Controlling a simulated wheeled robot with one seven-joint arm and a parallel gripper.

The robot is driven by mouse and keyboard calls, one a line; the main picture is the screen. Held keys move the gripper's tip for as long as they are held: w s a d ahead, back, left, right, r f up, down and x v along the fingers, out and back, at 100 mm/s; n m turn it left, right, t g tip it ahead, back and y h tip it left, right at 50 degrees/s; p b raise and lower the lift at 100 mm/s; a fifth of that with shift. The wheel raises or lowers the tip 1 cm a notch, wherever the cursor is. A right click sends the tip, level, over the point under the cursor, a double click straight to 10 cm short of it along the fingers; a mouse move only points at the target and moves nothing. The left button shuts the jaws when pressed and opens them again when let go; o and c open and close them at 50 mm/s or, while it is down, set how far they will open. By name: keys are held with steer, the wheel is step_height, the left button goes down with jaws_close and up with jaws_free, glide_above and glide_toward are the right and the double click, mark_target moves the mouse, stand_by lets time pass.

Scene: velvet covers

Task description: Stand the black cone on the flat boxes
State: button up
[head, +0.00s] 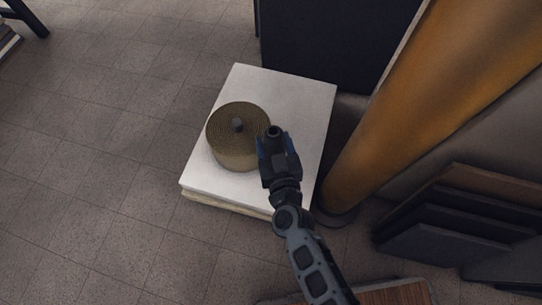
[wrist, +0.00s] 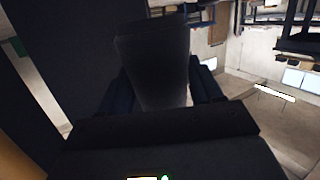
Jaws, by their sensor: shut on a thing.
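The flat boxes (head: 295,95) lie on the floor as a low stack with a broad white top. My gripper (head: 274,145) is over the right part of that top. It is shut on the black cone (head: 273,131), whose dark round end shows between the fingers. In the wrist view the cone (wrist: 155,65) is a dark tapered shape between my two fingers (wrist: 162,88). My gripper hides its lower part in the head view, so I cannot tell whether it touches the boxes.
A coiled tan roll (head: 226,145) with a dark centre sits on the boxes, just left of my gripper. A large orange-brown upright (head: 400,110) stands at the right. Dark panels (head: 445,225) lean at the lower right. A dark block (head: 325,45) stands behind. Tiled floor (head: 110,150) is clear at left.

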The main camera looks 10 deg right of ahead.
step_height(320, 180, down, 14)
steer(key=b, duration=0.8)
steer(key=shift+f+b, duration=0.3)
steer(key=shift+f, duration=0.1)
steer(key=shift+f, duration=0.1)
steer(key=shift+f, duration=0.15)
steer(key=o, duration=0.9)
steer(key=shift+f, duration=0.15)
steer(key=shift+r, duration=0.3)
steer(key=a+r+p+v, duration=0.1)
steer(key=p+v, duration=0.3)
steer(key=v, duration=0.8)
steer(key=shift+d+p, duration=0.4)
steer(key=shift+d, duration=0.1)
